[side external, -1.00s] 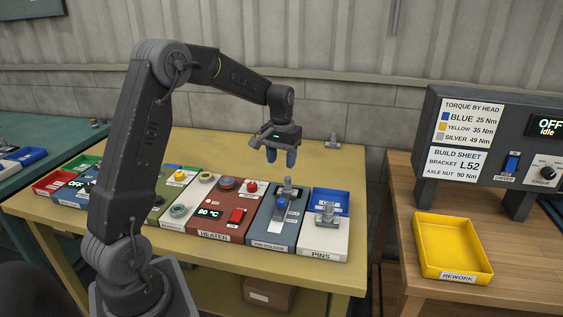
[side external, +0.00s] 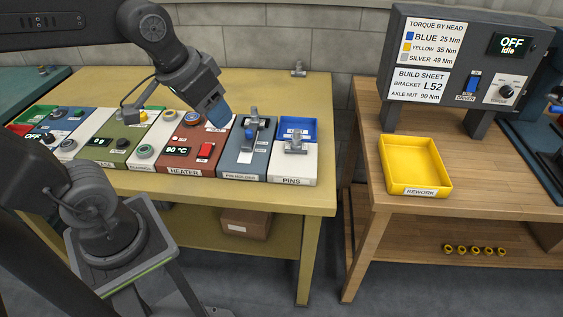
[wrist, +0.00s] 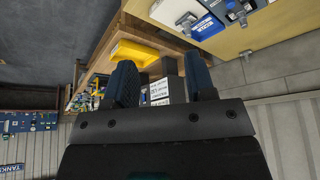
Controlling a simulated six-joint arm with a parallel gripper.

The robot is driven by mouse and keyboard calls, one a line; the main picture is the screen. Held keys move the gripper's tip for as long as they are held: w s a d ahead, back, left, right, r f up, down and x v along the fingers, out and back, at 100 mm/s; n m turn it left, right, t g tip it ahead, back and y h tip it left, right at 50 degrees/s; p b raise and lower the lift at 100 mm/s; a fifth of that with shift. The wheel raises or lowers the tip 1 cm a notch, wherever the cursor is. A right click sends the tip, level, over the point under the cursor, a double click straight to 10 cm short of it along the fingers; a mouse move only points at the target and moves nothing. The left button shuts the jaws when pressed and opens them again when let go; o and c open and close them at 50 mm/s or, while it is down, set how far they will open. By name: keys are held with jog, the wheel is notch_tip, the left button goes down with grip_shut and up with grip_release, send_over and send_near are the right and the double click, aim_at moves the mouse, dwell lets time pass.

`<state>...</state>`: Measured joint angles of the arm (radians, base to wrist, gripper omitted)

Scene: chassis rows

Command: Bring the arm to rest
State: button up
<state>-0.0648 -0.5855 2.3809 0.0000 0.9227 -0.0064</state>
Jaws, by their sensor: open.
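My gripper (side external: 218,112) hangs in the air in the side external view, in front of the heater station (side external: 187,152) as seen from there. Its blue fingers point down and to the right, and they hold nothing that I can see. In the wrist view the two dark blue fingers of my gripper (wrist: 160,82) stand apart with a clear gap between them. My forearm reaches in from the upper left of the side external view, and part of the arm is cut off by the frame.
The yellow table (side external: 262,92) carries a row of stations, with the pin holder (side external: 246,158) and the pins tray (side external: 293,163) at its right end. A wooden bench (side external: 380,221) stands to the right with a yellow rework tray (side external: 414,188) and a torque display reading OFF, Idle (side external: 511,44).

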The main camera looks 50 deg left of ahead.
jog(key=s, duration=0.1)
jog(key=s+d, duration=0.1)
jog(key=s+f, duration=0.1)
jog(key=shift+s+d+m+t, duration=0.25)
jog(key=shift+d+m+t, duration=0.05)
jog(key=shift+m+t, duration=0.1)
jog(key=shift+c, duration=0.2)
dwell(1.1)
